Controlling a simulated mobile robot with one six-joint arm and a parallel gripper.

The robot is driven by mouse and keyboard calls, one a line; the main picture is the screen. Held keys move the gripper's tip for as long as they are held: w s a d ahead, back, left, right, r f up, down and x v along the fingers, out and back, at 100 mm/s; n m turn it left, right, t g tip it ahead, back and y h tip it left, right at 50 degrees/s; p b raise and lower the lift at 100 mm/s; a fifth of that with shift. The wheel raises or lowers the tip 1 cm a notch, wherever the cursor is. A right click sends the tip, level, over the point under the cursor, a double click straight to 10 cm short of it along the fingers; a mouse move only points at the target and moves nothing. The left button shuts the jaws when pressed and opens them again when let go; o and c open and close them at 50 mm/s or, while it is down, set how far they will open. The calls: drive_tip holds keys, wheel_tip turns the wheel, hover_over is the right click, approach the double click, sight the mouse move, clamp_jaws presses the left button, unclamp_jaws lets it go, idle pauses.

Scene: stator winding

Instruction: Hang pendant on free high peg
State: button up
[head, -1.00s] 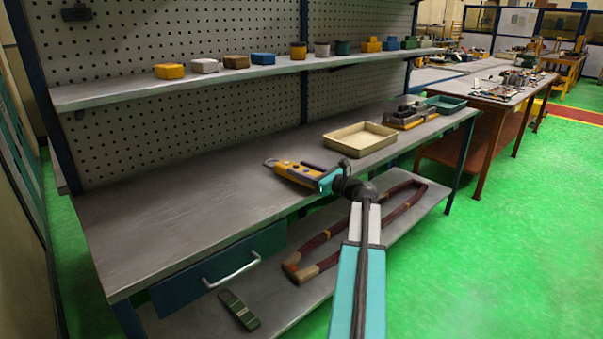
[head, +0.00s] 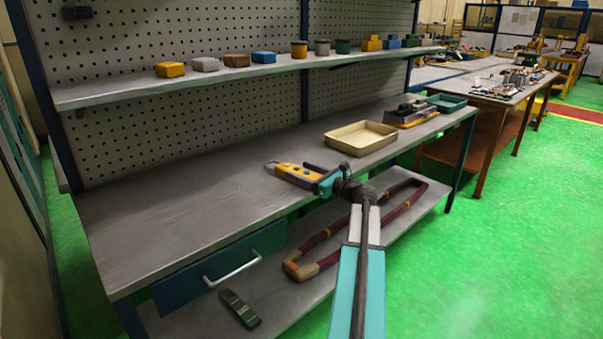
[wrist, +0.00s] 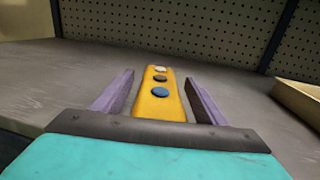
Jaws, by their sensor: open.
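The pendant is a yellow control box (head: 294,173) with several round buttons, lying on the grey bench top. It also shows in the wrist view (wrist: 158,103), lying lengthwise between my fingers. My gripper (head: 311,175) has its teal body at the right end of the pendant. In the wrist view its two purple fingers (wrist: 157,88) are open, with a gap on each side of the pendant. A dark fitting (head: 76,13) sits on the pegboard (head: 190,35) at the upper left; I cannot tell whether it is a peg. No other peg shows clearly.
A shelf (head: 120,94) with several small coloured blocks and tins runs across the pegboard above the bench. A cream tray (head: 360,139) stands right of the pendant. The bench top (head: 165,200) is clear on the left. A dark red cable loop (head: 385,216) lies on the lower shelf.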

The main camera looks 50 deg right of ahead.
drive_tip(key=shift+f+b, duration=0.15)
drive_tip(key=shift+b, duration=0.4)
drive_tip(key=s, duration=1.3)
drive_tip(key=shift+s+d, duration=0.4)
drive_tip(key=shift+d, duration=0.05)
